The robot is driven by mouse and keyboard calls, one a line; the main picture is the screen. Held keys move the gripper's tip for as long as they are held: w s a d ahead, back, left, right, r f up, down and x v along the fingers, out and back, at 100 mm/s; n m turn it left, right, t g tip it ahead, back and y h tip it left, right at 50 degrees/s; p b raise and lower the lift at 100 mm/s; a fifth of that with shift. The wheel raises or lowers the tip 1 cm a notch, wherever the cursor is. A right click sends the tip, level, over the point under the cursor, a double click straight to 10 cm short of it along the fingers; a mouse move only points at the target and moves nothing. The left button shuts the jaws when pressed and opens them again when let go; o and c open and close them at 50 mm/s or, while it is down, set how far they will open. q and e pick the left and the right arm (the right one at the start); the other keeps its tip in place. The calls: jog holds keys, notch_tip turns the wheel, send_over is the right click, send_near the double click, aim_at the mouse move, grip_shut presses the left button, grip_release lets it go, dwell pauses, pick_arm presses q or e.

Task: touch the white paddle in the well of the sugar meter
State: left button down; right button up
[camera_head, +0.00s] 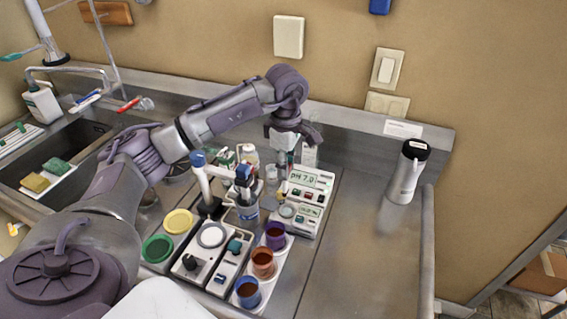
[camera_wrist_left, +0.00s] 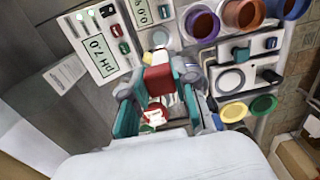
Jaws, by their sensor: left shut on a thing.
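My left gripper (camera_head: 283,150) is above the back of the meters, pointing down. In the left wrist view its teal fingers (camera_wrist_left: 158,92) are shut on a small piece with red and white parts, which I take to be the white paddle (camera_wrist_left: 157,58). Its tip is hard to make out. The sugar meter (camera_head: 308,212), a white box with a small display, stands in front of the pH 7.0 meter (camera_head: 313,180). Its round well (camera_head: 287,211) is at its left end. In the head view the gripper is behind the well, apart from it. My right gripper is not in view.
Purple (camera_head: 275,233), orange-brown (camera_head: 263,262) and blue (camera_head: 247,291) cups stand in a row in front. A stirrer plate (camera_head: 211,237) and yellow (camera_head: 178,221) and green (camera_head: 157,248) lids lie left.

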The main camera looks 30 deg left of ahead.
aim_at(287, 190)
pick_arm(q)
jog(key=shift+w+d+f+b, duration=0.1)
jog(key=shift+d+f+b, duration=0.45)
jog(key=shift+f, duration=0.3)
jog(key=shift+a+f, duration=0.1)
jog(key=shift+f, duration=0.25)
jog(key=f+b, duration=0.2)
jog(key=shift+a+f, duration=0.25)
jog(key=shift+f, duration=0.25)
jog(key=shift+d+f+b, duration=0.1)
jog(key=shift+b, duration=0.2)
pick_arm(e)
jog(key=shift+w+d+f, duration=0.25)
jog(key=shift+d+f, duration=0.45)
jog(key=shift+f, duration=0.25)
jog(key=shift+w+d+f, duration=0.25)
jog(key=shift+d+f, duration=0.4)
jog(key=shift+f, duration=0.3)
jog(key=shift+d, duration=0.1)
pick_arm(q)
jog(key=shift+f+b, duration=0.55)
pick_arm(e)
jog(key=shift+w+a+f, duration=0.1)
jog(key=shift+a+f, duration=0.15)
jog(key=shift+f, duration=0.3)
